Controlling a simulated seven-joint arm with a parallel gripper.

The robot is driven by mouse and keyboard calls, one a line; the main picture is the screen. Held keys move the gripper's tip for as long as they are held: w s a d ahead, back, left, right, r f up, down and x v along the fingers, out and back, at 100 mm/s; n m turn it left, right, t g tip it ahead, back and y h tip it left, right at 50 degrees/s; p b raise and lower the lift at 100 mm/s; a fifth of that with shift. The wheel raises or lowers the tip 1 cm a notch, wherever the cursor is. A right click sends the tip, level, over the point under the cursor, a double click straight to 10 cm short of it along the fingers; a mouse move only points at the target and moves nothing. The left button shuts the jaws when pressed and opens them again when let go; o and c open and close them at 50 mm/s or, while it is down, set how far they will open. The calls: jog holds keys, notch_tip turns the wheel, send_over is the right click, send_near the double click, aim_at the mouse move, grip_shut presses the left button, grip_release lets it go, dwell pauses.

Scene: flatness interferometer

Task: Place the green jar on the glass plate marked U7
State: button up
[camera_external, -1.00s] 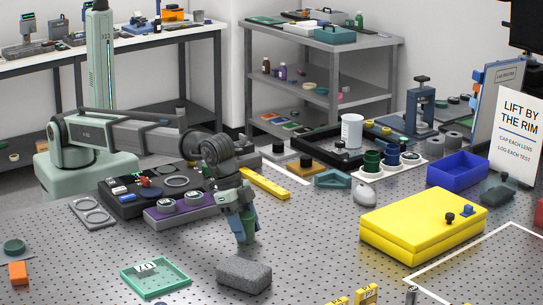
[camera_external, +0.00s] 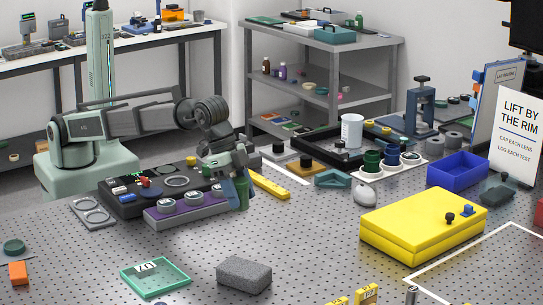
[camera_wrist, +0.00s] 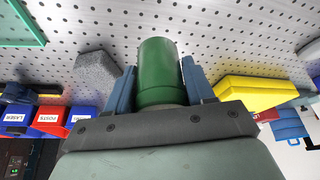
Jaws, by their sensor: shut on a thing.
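My gripper (camera_external: 233,183) is shut on the green jar (camera_external: 242,193), which hangs above the table just right of the purple tray. In the wrist view the green jar (camera_wrist: 158,70) sits between the two blue fingers of my gripper (camera_wrist: 160,88). The glass plate marked U7 (camera_external: 156,278) is a green-edged square lying on the perforated table at the front left, apart from the jar. Its label is at its far edge. A green-edged corner of it also seems to show at the upper left of the wrist view (camera_wrist: 22,28).
A grey foam block (camera_external: 244,274) lies right of the plate. A purple tray (camera_external: 187,208) with round pieces is beside my gripper. A yellow case (camera_external: 420,225) stands at the right. A grey holder (camera_external: 93,212) lies at the left. The table between tray and plate is clear.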

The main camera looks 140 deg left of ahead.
jog(key=w+d+r+m+h, duration=0.1)
jog(key=w+d+m, duration=0.1)
jog(key=d, duration=1.2)
jog(key=w+d+r+m, duration=0.1)
jog(key=d, duration=1.2)
jog(key=n, duration=0.1)
send_near(159, 278)
jog(key=shift+x, duration=2.55)
jog(key=shift+f, duration=0.1)
jog(key=o, duration=1.1)
jog(key=v, duration=1.2)
